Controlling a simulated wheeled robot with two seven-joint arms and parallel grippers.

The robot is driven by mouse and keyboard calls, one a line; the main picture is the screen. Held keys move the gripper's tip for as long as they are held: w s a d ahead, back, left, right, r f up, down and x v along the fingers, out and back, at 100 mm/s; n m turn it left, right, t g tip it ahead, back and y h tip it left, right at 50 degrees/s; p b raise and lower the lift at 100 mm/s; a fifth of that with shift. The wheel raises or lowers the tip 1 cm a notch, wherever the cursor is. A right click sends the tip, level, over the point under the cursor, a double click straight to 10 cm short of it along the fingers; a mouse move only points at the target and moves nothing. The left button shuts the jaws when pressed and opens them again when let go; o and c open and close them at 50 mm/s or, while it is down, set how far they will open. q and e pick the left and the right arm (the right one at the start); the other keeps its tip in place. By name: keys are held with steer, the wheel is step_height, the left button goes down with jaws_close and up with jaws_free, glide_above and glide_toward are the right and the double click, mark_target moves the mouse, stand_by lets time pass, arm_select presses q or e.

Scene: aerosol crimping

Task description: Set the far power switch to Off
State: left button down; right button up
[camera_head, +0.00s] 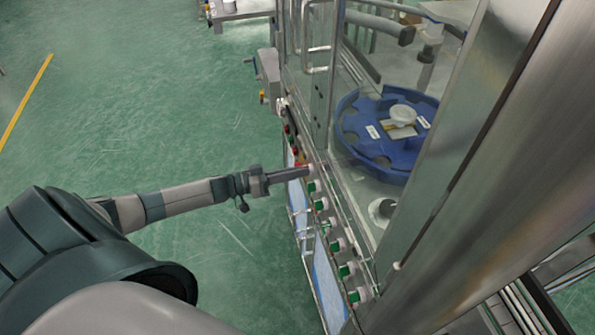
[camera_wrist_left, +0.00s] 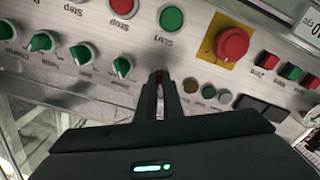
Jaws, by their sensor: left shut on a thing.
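My left gripper (camera_head: 303,172) reaches in from the left to the control panel on the machine's front edge. In the left wrist view its two fingers (camera_wrist_left: 160,78) are close together with their tips at the panel, in line with a row of green-topped rotary switches. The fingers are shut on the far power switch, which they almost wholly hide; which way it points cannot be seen. A neighbouring green switch (camera_wrist_left: 122,66) shows just left of the fingertips. My right gripper is not in view.
The panel carries a green Start button (camera_wrist_left: 171,19), a large red emergency stop (camera_wrist_left: 231,43) on yellow, and several small buttons. Behind clear panes is a blue turntable (camera_head: 352,110). A thick metal post (camera_head: 480,180) stands at right. Green floor (camera_head: 130,120) at left is clear.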

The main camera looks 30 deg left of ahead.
arm_select(q)
steer(key=shift+n, duration=0.4)
steer(key=c, duration=1.9)
jaws_free()
steer(key=b+v, duration=0.4)
steer(key=v, duration=1.3)
steer(key=shift+a+b, duration=0.2)
steer(key=shift+b, duration=0.2)
steer(key=shift+s, duration=0.1)
